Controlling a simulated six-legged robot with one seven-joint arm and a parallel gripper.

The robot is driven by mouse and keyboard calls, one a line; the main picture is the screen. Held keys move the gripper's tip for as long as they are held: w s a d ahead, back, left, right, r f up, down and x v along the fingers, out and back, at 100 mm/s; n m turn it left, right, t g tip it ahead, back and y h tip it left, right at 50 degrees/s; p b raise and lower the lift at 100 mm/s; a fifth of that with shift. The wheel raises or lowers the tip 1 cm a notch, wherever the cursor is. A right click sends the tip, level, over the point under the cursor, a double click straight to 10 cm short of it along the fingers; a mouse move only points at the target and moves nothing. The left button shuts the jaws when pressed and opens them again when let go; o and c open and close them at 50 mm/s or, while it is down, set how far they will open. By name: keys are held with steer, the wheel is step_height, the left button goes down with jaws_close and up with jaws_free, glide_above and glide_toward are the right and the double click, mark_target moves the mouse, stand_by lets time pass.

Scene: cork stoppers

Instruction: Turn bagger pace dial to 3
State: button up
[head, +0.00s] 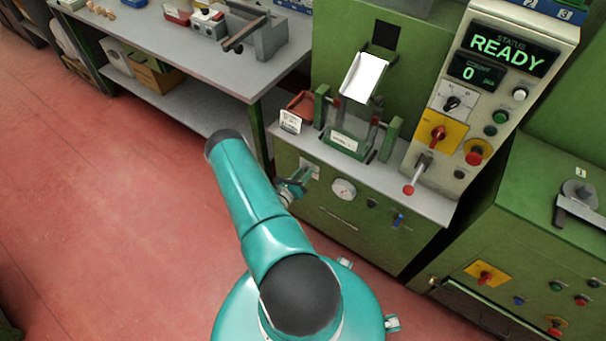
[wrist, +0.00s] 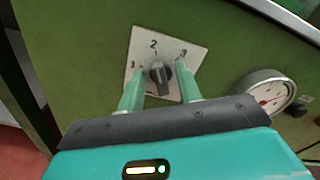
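The pace dial is a black knob (wrist: 158,73) on a white plate (wrist: 134,47) marked 1, 2 and 3, on the green front of the machine. The knob's ridge appears to point up, at about the 2. My gripper (wrist: 159,68) is open, with one green finger on the left of the knob and one on the right. Gaps show between the fingers and the knob, so it does not look gripped. In the head view, my gripper (head: 300,180) is at the plate (head: 308,167), and the knob is hidden or too small to make out.
A round gauge (wrist: 266,94) sits right of the dial; it also shows in the head view (head: 343,189). Above is a control panel (head: 487,95) reading READY and 0. Red floor (head: 110,200) lies open to the left.

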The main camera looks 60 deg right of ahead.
steer(key=c, duration=0.7)
steer(key=shift+m, duration=1)
steer(key=m, duration=0.9)
steer(key=shift+s+a+m, duration=0.1)
steer(key=shift+s+m, duration=0.15)
steer(key=shift+m, duration=0.15)
